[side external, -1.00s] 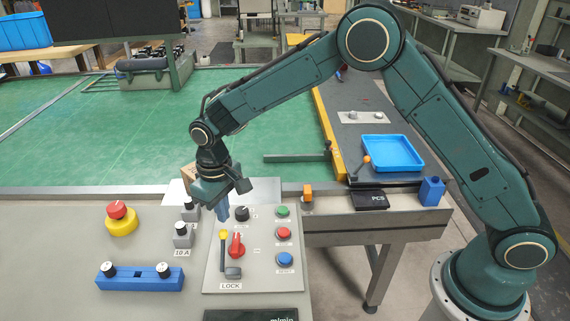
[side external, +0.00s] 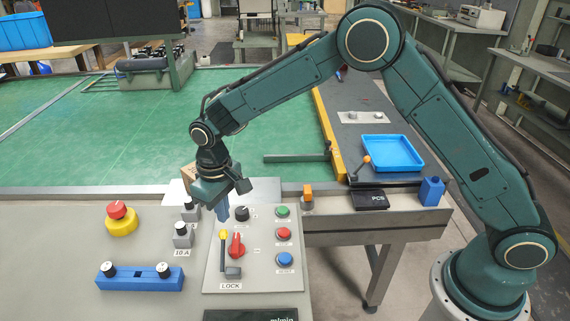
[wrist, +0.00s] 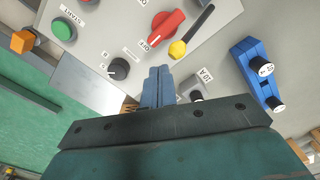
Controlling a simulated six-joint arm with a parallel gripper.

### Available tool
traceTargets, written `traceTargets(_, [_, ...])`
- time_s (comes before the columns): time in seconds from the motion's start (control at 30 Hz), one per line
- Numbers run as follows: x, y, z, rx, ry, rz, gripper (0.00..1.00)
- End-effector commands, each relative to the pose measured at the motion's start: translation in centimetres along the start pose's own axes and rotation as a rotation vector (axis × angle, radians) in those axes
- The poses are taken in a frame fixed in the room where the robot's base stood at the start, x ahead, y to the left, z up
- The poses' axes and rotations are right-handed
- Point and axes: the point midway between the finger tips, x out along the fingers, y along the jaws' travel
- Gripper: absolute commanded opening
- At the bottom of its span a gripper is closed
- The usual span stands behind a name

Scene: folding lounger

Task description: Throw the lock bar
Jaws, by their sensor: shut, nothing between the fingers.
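The lock bar is a dark bar (side external: 223,255) with a yellow knob at its upper end, on the grey control panel (side external: 212,280) above the LOCK label. A dark grey block (side external: 233,273) sits by its lower end. In the wrist view the yellow knob (wrist: 177,49) and dark bar (wrist: 197,26) show beyond the fingertips. My gripper (side external: 222,213) is shut and empty, pointing down just above the knob in the side picture. Its blue-grey fingers (wrist: 158,73) are together in the wrist view, apart from the knob there. Its exact height over the panel is unclear.
A red rotary switch (side external: 236,246) stands close right of the bar, with a black knob (side external: 242,213) above it. Green, red and blue buttons (side external: 284,233) line the panel's right side. Grey toggle blocks (side external: 183,236) and a red emergency button (side external: 117,211) lie left.

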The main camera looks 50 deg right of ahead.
Motion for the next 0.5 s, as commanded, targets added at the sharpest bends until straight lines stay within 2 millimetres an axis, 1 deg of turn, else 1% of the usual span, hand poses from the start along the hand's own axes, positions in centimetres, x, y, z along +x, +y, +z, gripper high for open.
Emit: traceTargets(0.5, [1.7,0.0,0.0,0.0,-0.001,0.0,0.0])
